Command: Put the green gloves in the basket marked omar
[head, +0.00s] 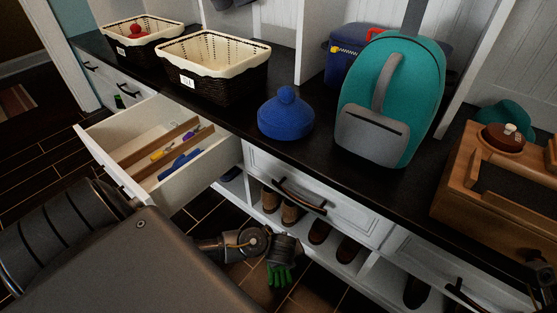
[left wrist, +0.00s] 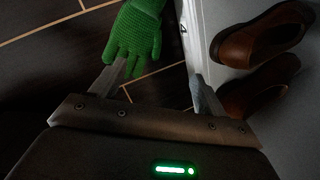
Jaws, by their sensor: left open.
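A green knitted glove (head: 280,275) shows low by the dark wood floor, below the front of the cabinet. In the left wrist view the glove (left wrist: 135,38) overlaps the tip of one finger, fingers pointing toward me; I cannot tell whether they touch. My left gripper (head: 281,258) is open, and its spread fingers (left wrist: 155,88) have nothing clamped between them. A second glove cannot be made out. Two dark wicker baskets with cream liners stand on the black counter, a near one (head: 225,88) and a far one (head: 122,50). Their labels are too small to read.
An open drawer (head: 110,168) with dividers and small items juts out left of my left gripper. Brown shoes (left wrist: 262,35) sit in cubbies beside it.

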